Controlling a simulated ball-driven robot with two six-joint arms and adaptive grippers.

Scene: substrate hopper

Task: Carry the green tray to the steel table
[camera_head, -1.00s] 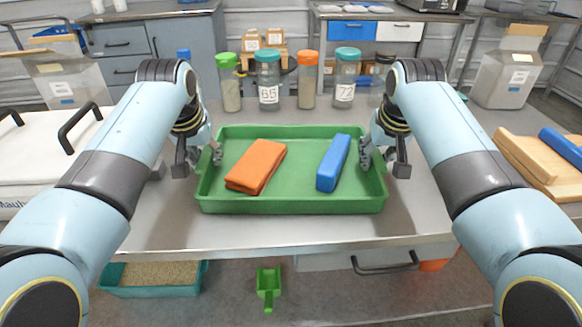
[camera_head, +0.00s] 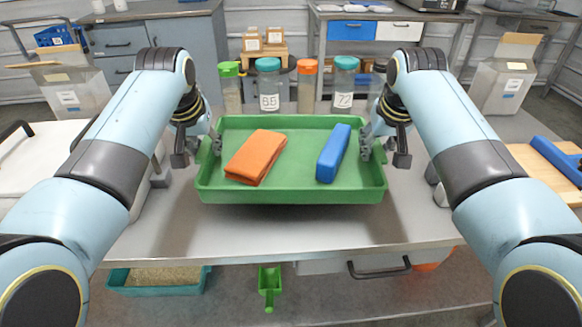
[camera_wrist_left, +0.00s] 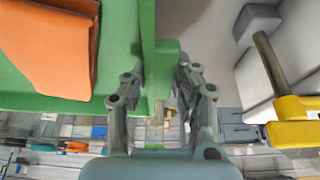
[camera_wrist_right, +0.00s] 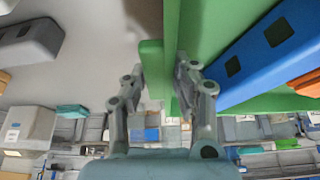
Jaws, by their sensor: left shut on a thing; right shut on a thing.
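The green tray (camera_head: 290,192) is held between my two grippers, a little above the steel table (camera_head: 300,235). An orange folded cloth (camera_head: 257,157) lies in its left half and a blue block (camera_head: 333,153) in its right half. My left gripper (camera_head: 214,146) is shut on the tray's left wall, which also shows in the left wrist view (camera_wrist_left: 147,60). My right gripper (camera_head: 366,146) is shut on the tray's right wall, seen too in the right wrist view (camera_wrist_right: 172,50). The tray looks about level.
Several lidded jars (camera_head: 268,85) stand behind the tray. A white lidded box (camera_head: 40,160) is at the left and a wooden board (camera_head: 545,170) at the right. A teal bin (camera_head: 160,278) and a green scoop (camera_head: 269,285) are below the front edge. The front tabletop is clear.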

